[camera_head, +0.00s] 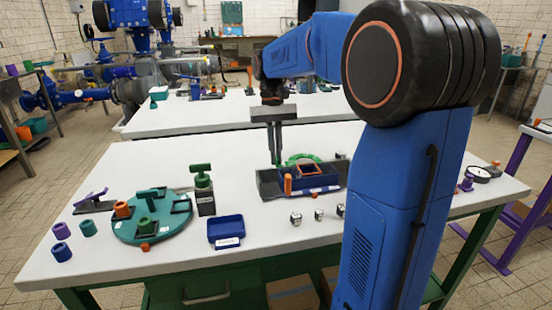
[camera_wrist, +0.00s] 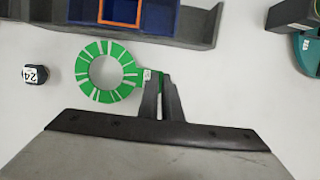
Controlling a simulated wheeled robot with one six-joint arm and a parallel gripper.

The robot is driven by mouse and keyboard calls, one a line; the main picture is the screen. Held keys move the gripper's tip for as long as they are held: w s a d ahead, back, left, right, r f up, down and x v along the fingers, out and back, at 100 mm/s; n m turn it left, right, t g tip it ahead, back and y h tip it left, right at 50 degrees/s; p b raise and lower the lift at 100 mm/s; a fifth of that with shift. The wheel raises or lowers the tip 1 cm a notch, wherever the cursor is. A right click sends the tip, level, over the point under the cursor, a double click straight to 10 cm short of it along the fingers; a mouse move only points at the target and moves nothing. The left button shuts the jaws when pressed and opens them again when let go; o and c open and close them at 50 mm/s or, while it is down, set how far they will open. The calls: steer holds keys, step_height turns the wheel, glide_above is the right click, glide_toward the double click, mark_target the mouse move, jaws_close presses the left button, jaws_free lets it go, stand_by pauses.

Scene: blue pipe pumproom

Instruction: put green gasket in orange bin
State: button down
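The green gasket (camera_wrist: 88,78), a flat ring with pale radial marks and a small tab, lies behind the dark tray; part of it also shows in the head view (camera_head: 302,158). My gripper (camera_head: 276,160) points down at the tab side. In the wrist view the fingers (camera_wrist: 160,80) are close together on the tab, with a green sliver between them. Whether the gasket touches the table is unclear. The orange bin (camera_head: 318,170) shows as a square orange rim in the dark tray; its edge also shows in the wrist view (camera_wrist: 120,23).
The dark tray (camera_head: 267,187) also holds blue bins and an upright orange cylinder (camera_head: 288,184). Small marked cubes (camera_head: 296,217) stand in front.

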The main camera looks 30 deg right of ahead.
steer(key=shift+f, duration=0.7)
steer(key=c, duration=1.9)
jaws_free()
steer(key=shift+f, duration=0.1)
steer(key=shift+c, duration=0.2)
